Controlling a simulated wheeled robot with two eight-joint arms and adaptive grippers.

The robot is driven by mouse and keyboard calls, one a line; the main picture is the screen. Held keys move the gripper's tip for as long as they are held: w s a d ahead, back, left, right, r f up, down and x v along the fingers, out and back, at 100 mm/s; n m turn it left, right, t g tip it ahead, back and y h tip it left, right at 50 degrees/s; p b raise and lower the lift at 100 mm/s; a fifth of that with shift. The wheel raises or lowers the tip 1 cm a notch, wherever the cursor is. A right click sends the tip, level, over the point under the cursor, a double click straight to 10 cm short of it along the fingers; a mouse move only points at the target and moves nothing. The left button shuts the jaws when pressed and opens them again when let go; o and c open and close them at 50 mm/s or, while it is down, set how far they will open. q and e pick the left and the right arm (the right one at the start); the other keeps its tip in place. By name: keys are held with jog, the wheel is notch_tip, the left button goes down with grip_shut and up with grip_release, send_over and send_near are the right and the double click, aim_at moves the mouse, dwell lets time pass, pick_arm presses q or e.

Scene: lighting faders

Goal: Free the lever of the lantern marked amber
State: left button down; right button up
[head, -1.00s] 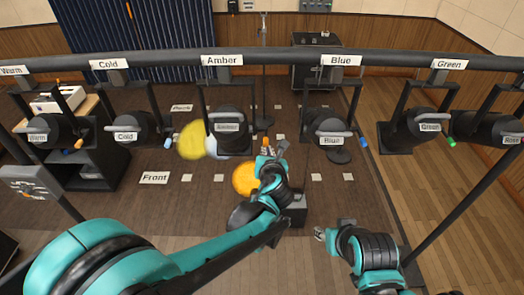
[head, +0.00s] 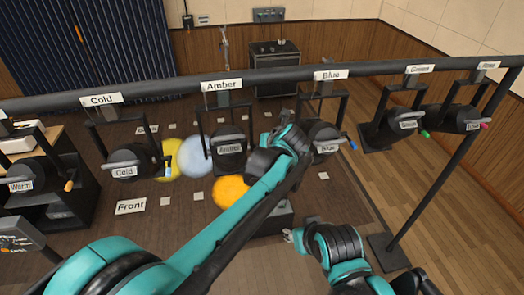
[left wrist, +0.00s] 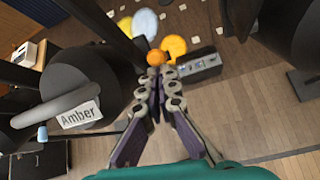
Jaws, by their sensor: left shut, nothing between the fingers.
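The amber lantern (head: 230,150) is a dark can hanging in a yoke under the bar label "Amber" (head: 222,86). In the left wrist view its labelled body (left wrist: 75,105) fills the left side. My left gripper (left wrist: 156,78) is shut and empty, to the right of that body. An orange knob (left wrist: 155,57) shows just past its fingertips; I cannot tell whether they touch it. In the head view my left arm hides the lantern's right side, its lever and the left fingertips. My right gripper (head: 290,235) is low in front, away from the lanterns; its opening is unclear.
The cold lantern (head: 124,163) and blue lantern (head: 324,137) hang either side on the same bar (head: 160,89). Green and rose lanterns hang farther right, the warm one at far left. Yellow, pale and orange light spots (head: 231,189) lie on the floor.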

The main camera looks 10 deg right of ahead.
pick_arm(q)
jog(key=shift+w+r, duration=1)
jog(key=shift+r, duration=0.25)
pick_arm(e)
jog(key=shift+s+d, duration=0.1)
jog(key=shift+s, duration=0.35)
